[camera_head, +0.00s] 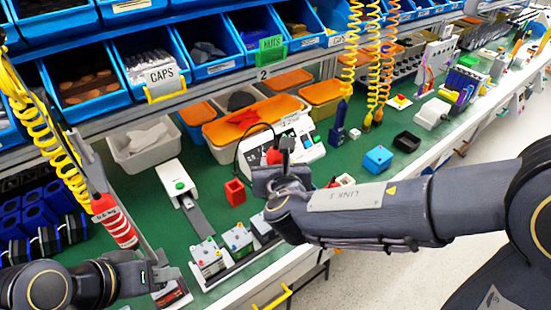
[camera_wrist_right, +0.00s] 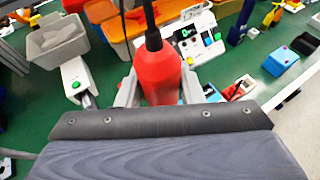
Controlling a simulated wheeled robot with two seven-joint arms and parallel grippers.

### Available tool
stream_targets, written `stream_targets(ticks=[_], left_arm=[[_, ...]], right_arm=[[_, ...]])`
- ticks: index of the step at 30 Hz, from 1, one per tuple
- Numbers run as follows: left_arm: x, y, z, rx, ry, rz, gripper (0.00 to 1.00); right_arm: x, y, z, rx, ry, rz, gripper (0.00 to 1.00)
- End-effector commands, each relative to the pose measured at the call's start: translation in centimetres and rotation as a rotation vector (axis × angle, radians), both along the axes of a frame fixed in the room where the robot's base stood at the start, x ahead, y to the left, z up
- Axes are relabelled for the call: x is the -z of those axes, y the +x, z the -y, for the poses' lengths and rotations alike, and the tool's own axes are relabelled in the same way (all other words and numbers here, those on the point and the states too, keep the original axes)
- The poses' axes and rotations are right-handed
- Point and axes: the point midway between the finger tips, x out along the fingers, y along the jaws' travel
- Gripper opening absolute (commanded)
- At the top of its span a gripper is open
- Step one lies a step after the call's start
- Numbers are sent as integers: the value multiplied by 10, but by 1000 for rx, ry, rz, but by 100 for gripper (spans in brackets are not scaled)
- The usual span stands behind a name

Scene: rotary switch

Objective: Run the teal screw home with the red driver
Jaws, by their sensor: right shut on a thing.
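My right gripper (camera_head: 277,170) is shut on the red driver (camera_wrist_right: 158,75), which stands between its two fingers in the right wrist view with a black cable leaving its top. In the head view the red driver (camera_head: 272,156) is partly hidden by the gripper. I cannot single out the teal screw. My left gripper (camera_head: 163,272) is low at the left; its jaws are too unclear to read.
A red cylindrical tool (camera_head: 116,222) hangs on a yellow coil above the left arm. Blue bins (camera_head: 80,83) line the back.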

Motion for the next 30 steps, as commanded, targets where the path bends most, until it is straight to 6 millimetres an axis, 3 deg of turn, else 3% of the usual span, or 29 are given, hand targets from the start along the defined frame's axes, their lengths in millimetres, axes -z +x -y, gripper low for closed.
stream_targets(ticks=[16, 26, 27, 30], left_arm=[[36, 0, 0, 0, 0, 0, 35], [37, 0, 0, 0, 0, 0, 35], [37, 0, 0, 0, 0, 0, 35], [37, 0, 0, 0, 0, 0, 35]], right_arm=[[43, -1, -2, -4, -1, 2, 0], [46, 0, -1, -3, 0, 2, 0], [46, 0, -1, -3, 0, 2, 32], [46, 0, -1, -3, 0, 2, 19]])
